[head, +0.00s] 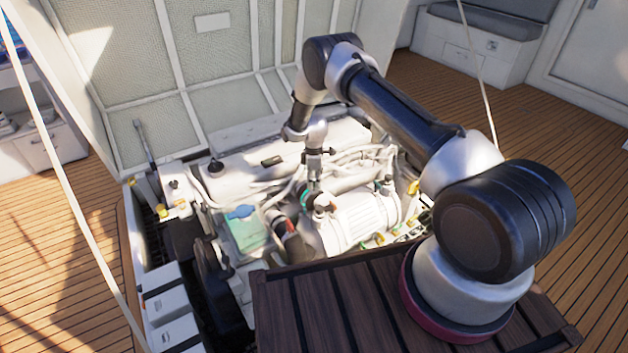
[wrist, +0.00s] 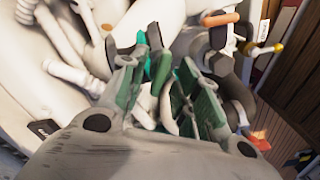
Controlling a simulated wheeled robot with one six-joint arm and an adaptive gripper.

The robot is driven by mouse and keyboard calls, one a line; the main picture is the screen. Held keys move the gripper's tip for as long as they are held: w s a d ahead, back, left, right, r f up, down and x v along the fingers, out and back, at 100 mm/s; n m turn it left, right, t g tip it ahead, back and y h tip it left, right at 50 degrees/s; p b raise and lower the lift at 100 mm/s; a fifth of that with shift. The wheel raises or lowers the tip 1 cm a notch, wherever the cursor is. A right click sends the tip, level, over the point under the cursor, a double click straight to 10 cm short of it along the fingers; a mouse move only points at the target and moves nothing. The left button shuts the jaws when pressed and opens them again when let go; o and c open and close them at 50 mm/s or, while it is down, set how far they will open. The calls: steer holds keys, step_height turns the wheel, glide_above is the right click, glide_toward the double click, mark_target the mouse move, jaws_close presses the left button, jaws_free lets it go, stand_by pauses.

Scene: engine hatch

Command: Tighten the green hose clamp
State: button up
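My gripper (wrist: 168,72) reaches down into the engine bay in the wrist view, its two green-padded fingers a small gap apart. A bright teal-green part (wrist: 150,68), which looks like the green hose clamp, shows between and behind the fingertips. A pale, curved piece lies in the gap; I cannot tell whether the fingers touch it. In the head view, my gripper (head: 318,197) is over the middle of the engine, beside a small green spot (head: 304,199) that seems to be the clamp. The fingers and arm hide most of the clamp.
The white engine (head: 355,222) crowds the space with pipes and hoses. A dark hose with a reddish band (head: 290,240) runs close by. An orange-tipped handle (wrist: 220,19) and a yellow-tipped one (wrist: 278,47) stand right of the fingers. The raised hatch (head: 200,70) is behind.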

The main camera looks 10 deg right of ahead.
steer(key=shift+c, duration=0.5)
jaws_close()
steer(key=shift+m, duration=0.4)
steer(key=m, duration=0.5)
steer(key=shift+m, duration=0.4)
steer(key=m, duration=0.5)
steer(key=shift+m, duration=0.4)
steer(key=shift+o, duration=0.5)
jaws_free()
